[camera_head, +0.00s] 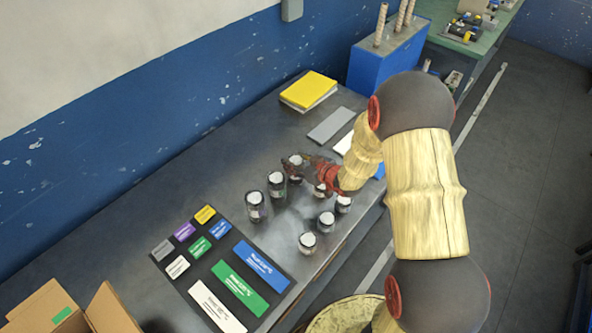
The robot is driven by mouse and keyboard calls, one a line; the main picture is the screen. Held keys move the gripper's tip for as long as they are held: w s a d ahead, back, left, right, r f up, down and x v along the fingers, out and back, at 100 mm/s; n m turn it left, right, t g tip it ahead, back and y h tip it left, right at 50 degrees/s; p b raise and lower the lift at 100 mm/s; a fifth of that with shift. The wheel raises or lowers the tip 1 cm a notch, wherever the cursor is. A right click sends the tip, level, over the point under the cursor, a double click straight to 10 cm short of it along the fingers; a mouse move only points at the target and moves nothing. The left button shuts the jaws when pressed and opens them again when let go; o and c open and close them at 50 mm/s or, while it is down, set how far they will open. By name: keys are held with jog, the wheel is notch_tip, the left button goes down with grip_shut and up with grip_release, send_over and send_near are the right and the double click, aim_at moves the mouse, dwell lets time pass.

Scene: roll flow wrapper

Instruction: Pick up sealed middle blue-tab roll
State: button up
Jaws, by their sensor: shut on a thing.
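Several small dark rolls with white tops stand on the grey bench; no blue tab can be made out on any of them at this size. My gripper (304,164) is dark red and reaches in from the right, low over the bench. It is shut on a roll (295,167) at the far end of the left row; the fingers partly cover it. Two rolls stand to its near left, one closer (276,184) and one farther (255,206). Another roll (320,189) is partly hidden just below my gripper. I cannot tell whether the held roll is off the bench.
More rolls stand near the right edge, at the front (307,242), middle (326,221) and right (343,204). A dark mat with coloured cards (283,280) lies front left. A yellow book (308,90), grey plate (331,125) and blue box (378,70) are behind. An open carton (110,312) is front left.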

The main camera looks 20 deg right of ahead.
grip_shut()
dwell(0.4)
jog(key=shift+r, duration=0.2)
